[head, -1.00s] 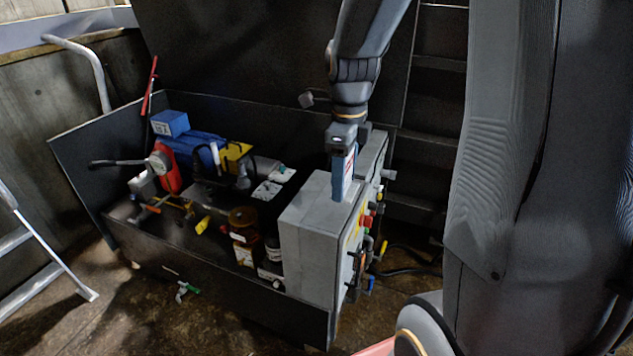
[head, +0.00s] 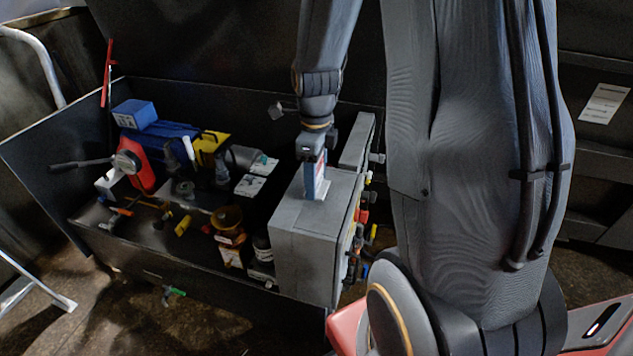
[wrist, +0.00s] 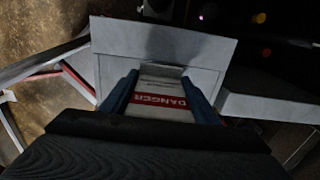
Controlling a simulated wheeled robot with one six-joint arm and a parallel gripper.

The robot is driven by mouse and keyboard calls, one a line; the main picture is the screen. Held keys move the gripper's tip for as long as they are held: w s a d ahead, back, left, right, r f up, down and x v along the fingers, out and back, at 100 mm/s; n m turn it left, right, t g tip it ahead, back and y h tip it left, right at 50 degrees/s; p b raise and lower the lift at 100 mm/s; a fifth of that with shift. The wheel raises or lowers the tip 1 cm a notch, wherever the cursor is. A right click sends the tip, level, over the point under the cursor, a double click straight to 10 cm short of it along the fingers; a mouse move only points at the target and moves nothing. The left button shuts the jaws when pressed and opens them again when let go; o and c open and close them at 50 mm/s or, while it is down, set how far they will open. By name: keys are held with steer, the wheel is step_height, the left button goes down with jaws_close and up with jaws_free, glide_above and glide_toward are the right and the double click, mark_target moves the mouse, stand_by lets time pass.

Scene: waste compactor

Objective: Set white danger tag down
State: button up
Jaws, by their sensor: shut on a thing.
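The white danger tag (wrist: 160,99) has a red band reading DANGER, upside down in the wrist view. My gripper (wrist: 160,85) has blue fingers on both sides of the tag and is shut on it. In the head view, my gripper (head: 314,190) points down at the top of the grey control box (head: 306,238). A white edge of the tag (head: 321,190) shows between the fingers, close over the box top. I cannot tell whether the tag touches the box.
The box's right side carries several buttons and knobs (head: 359,215). To the left, a black bench (head: 150,250) holds a blue box (head: 134,113), a red-handled tool (head: 134,165) and a brown round container (head: 228,219). Much of the box top is clear.

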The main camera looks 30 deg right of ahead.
steer(key=shift+f, duration=0.9)
steer(key=shift+f, duration=0.1)
steer(key=o, duration=1)
step_height(320, 180, up, 12)
steer(key=shift+b, duration=0.75)
steer(key=shift+s+a+f+n+t, duration=0.1)
steer(key=shift+s+a+f+n, duration=1.25)
steer(key=shift+n, duration=3.15)
steer(key=shift+s+a+f+n+t, duration=0.1)
steer(key=shift+s+a+f+n, duration=0.7)
steer(key=shift+s+a+n, duration=2.4)
steer(key=shift+s+f+n+t, duration=0.1)
steer(key=shift+s+f+n, duration=0.75)
steer(key=shift+n, duration=4.95)
steer(key=shift+w+f, duration=0.25)
